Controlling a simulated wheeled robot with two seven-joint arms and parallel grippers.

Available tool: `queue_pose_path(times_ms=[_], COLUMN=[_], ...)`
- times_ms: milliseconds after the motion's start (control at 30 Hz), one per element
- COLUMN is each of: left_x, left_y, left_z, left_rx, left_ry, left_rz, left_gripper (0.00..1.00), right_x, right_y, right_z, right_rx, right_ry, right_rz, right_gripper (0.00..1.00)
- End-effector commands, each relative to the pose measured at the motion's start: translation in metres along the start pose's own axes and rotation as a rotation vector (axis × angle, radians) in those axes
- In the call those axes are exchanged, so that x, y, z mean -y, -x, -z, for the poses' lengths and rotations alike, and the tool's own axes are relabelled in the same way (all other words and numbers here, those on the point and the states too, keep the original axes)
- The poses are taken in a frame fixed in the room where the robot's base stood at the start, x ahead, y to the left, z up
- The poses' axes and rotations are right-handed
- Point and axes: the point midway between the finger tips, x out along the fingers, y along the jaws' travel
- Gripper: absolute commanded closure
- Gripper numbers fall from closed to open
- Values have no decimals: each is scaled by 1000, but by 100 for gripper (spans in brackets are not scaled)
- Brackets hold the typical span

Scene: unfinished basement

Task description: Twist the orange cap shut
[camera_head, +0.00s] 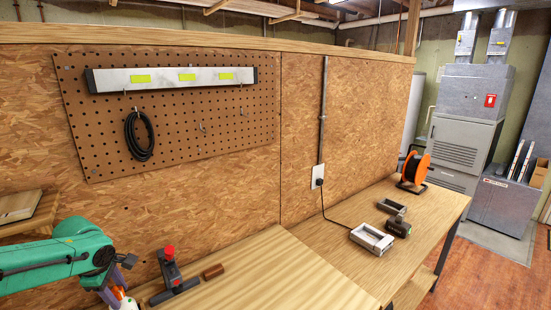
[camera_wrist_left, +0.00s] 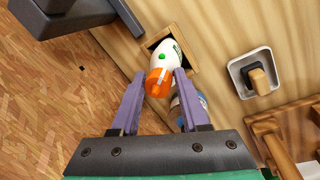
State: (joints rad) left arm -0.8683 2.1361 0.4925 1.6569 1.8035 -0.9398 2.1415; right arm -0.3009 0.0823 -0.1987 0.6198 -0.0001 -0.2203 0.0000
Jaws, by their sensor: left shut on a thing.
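A white bottle (camera_wrist_left: 170,56) with a green mark stands in a square cut-out in the wooden bench. Its orange cap (camera_wrist_left: 158,83) faces the camera in the left wrist view. My left gripper (camera_wrist_left: 159,76) has its two purple fingers on either side of the cap and is shut on it. In the head view my left gripper (camera_head: 117,287) is at the lower left edge, with a bit of the orange and white bottle (camera_head: 123,298) below it. I cannot tell how far the cap is turned. My right gripper is not in view.
A blue-topped container (camera_wrist_left: 190,105) and a white tray (camera_wrist_left: 240,78) are near the bottle. Metal frames (camera_head: 372,239) and an orange reel (camera_head: 415,168) stand farther right.

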Motion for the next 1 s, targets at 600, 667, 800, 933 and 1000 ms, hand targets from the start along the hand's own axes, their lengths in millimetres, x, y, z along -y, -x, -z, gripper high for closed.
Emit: queue_pose_path(times_ms=[600, 667, 800, 933, 1000], left_x=[-1, -1, -1, -1, -1], left_y=[-2, -2, 0, 0, -2], left_z=[2, 2, 1, 0, 1], left_rx=[92, 101, 106, 108, 120], left_ry=[-464, -510, -525, -530, -583], left_rz=[-3, -4, -4, -5, -5], left_gripper=[86, 86, 86, 86, 86], right_x=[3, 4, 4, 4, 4], right_y=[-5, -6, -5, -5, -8], right_z=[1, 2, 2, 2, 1], right_rx=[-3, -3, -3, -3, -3], right_ry=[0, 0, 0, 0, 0], right_rz=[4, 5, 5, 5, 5], right_gripper=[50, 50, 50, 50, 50])
